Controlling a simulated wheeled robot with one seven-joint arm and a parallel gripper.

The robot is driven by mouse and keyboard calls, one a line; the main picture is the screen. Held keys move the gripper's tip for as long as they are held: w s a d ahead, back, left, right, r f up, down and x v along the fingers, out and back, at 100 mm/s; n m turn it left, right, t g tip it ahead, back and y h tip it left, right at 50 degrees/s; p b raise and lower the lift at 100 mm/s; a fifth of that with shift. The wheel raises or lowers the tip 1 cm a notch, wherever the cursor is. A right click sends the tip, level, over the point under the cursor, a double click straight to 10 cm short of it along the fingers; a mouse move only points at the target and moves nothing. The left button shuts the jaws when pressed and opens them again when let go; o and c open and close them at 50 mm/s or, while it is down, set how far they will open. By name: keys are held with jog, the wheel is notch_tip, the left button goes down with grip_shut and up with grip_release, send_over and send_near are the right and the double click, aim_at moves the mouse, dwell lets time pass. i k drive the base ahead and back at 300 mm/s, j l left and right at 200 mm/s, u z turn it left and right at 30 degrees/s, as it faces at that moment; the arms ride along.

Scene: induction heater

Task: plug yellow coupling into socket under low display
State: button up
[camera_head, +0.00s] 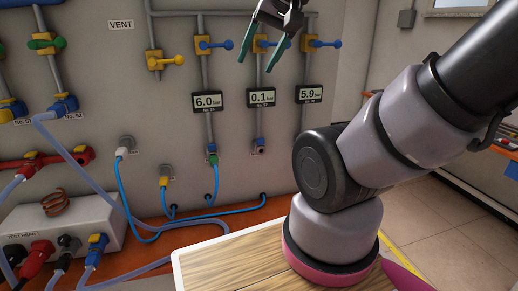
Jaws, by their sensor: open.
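The yellow coupling (164,181) sits at a grey wall mount left of the displays, with a blue hose hanging below it. The low display (262,97) reads 0.1. The socket (260,146) under it is a small blue end on a vertical grey pipe, and nothing is seen plugged into it. My gripper (256,66) is at the top of the view, pointing down with its green fingers apart and nothing between them. It is above the low display and up to the right of the yellow coupling.
Displays reading 6.0 (208,99) and 5.9 (309,94) flank the low one. A green coupling (213,160) is under the 6.0 display. A white coupling (122,151) is further left. Blue hoses loop over the orange ledge (240,213). A grey box (75,222) stands lower left.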

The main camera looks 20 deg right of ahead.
aim_at(164, 182)
jog(key=k+l+u, duration=0.2)
jog(key=l+u, duration=0.25)
jog(key=k+l+u, duration=0.25)
jog(key=u, duration=0.25)
